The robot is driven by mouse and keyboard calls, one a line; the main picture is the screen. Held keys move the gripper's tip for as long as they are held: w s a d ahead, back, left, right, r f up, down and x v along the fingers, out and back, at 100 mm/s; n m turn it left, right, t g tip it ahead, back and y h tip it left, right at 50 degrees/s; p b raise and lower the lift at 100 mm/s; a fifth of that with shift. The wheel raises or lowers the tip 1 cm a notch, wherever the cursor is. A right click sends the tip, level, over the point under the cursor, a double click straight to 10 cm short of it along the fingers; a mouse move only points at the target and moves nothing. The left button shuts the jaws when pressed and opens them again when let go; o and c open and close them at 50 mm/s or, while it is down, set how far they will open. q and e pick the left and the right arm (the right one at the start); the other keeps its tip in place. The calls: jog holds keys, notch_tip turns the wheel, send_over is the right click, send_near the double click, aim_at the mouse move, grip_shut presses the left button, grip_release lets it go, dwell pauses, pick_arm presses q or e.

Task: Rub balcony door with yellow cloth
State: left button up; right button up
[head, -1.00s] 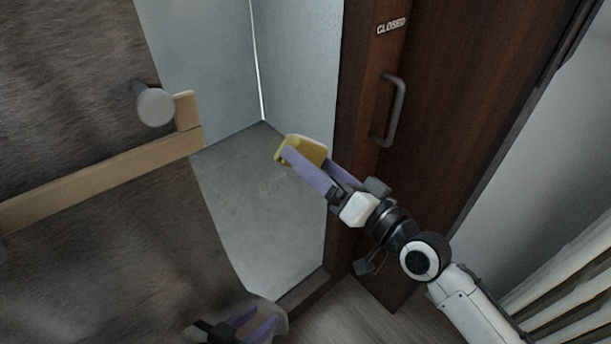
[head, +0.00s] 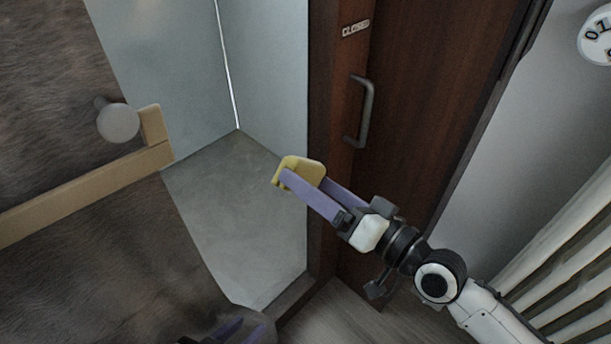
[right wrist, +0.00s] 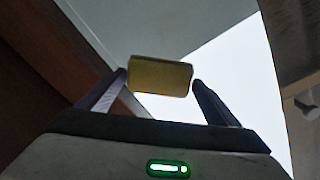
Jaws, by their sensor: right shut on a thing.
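My right gripper (head: 300,181) is shut on the yellow cloth (head: 304,167), a small folded piece. It holds the cloth in the air in front of the doorway, apart from the door in the head view. The cloth also shows between the fingers in the right wrist view (right wrist: 160,76). The balcony door (head: 440,90) is dark brown wood with a grey handle (head: 360,112) and a small "CLOSED" sign (head: 355,28). It stands to the right of the cloth. My left gripper (head: 232,330) is at the bottom edge, partly cut off, and its opening is unclear.
A brown furry surface with a wooden rail (head: 90,190) and a round knob (head: 118,123) fills the left. A white radiator (head: 570,250) is at the right. A round clock (head: 597,34) hangs at top right. The grey floor (head: 235,215) beyond the doorway is clear.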

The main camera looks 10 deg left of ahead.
jog(key=shift+s+d, duration=0.2)
jog(key=v, duration=0.2)
jog(key=shift+s+d, duration=0.25)
jog(key=shift+d, duration=0.05)
dwell(1.0)
notch_tip(320, 180, up, 2)
jog(key=shift+r+p, duration=0.15)
jog(key=shift+p, duration=0.85)
jog(key=shift+s, duration=0.1)
